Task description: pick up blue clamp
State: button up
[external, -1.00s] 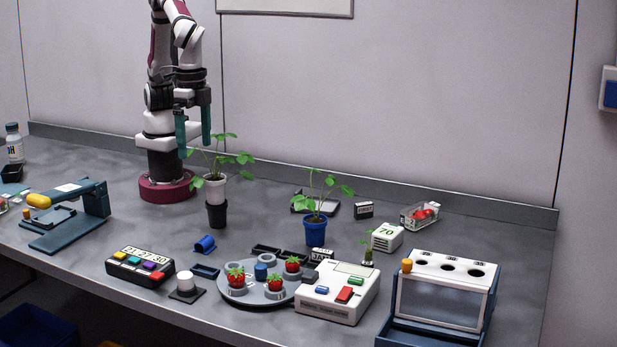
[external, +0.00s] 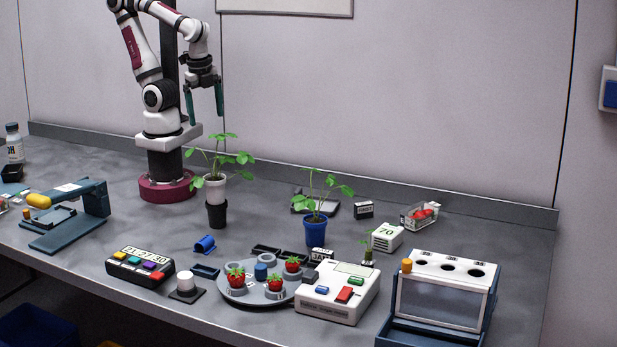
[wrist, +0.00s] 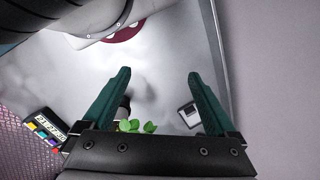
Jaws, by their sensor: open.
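The small blue clamp (external: 204,243) lies on the grey bench in the external view, left of the round fruit platter and behind a dark blue shallow tray. My gripper (external: 205,119) is open and empty, high above the back of the bench, well above and behind the clamp. Its two green fingers point down, and they show apart in the wrist view (wrist: 158,74). I cannot make out the clamp in the wrist view.
A plant in a white-and-black pot (external: 216,190) stands behind the clamp, with a blue-potted plant (external: 315,232) to the right. A button box (external: 140,268) is at front left. The round platter (external: 237,293) holds strawberries. A blue press (external: 75,232) stands at left.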

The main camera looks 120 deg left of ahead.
jog(key=w+d+f+m+t+y, duration=0.6)
jog(key=d+m, duration=0.5)
jog(key=m, duration=0.4)
jog(key=m+t+h, duration=0.8)
jog(key=m, duration=0.7)
send_near(207, 242)
jog(key=x, duration=0.7)
jog(key=shift+s+a+f, duration=0.1)
jog(key=shift+a+f, duration=0.1)
jog(key=c, duration=1.4)
